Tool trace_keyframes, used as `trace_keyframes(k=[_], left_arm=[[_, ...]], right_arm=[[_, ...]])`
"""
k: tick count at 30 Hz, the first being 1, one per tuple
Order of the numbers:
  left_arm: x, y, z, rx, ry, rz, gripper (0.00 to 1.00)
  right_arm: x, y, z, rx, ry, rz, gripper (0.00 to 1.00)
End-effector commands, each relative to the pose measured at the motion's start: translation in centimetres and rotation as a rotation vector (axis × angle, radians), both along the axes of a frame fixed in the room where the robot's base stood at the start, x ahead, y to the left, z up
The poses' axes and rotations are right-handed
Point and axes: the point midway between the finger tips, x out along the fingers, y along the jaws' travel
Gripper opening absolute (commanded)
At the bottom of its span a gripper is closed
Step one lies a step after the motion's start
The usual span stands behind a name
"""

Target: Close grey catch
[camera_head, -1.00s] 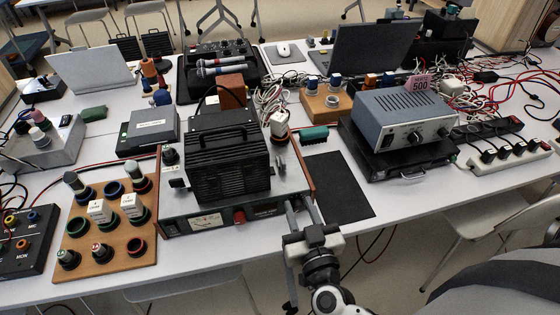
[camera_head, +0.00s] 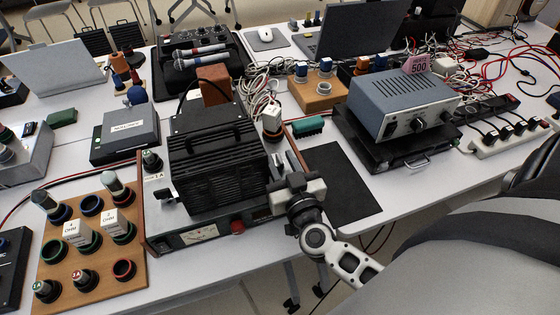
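A wooden-sided amplifier unit (camera_head: 191,235) with a meter and a red knob stands at the front of the white table, with a black ribbed box (camera_head: 216,165) on top. Small grey parts stand at its right end, beside the black box; which one is the grey catch I cannot tell. My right gripper (camera_head: 286,164) is at that end, over the unit's front right corner, its fingers pointing away from me among these parts. Its wrist hides the corner, and the finger gap and any contact are unclear. My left gripper is not in view.
A white-and-dark plug (camera_head: 272,121) with cables stands just behind the gripper. A green connector (camera_head: 308,126) and a black mat (camera_head: 340,185) lie to its right. A blue-grey power supply (camera_head: 402,98) stands farther right. A wooden socket board (camera_head: 58,268) is at left.

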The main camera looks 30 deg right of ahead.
Motion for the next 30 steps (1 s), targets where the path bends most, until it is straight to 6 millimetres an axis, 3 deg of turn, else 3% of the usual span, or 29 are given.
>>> trace_keyframes(k=[2, 5, 6, 20, 30], left_arm=[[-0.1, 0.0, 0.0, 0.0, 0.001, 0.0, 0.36], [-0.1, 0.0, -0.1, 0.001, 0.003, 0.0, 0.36], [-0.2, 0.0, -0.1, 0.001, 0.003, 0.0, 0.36], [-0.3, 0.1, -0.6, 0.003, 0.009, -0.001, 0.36], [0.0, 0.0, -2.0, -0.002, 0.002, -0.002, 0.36]], right_arm=[[0.0, 0.0, 0.0, 0.0, 0.0, 0.0, 0.31], [0.0, 0.0, 0.0, 0.0, 0.0, 0.0, 0.03], [0.0, 0.0, 0.0, 0.0, -0.001, 0.0, 0.0], [0.0, -0.1, 0.0, -0.005, 0.0, 0.071, 0.0], [-0.1, -0.6, -0.5, -0.015, 0.001, 0.336, 0.0]])
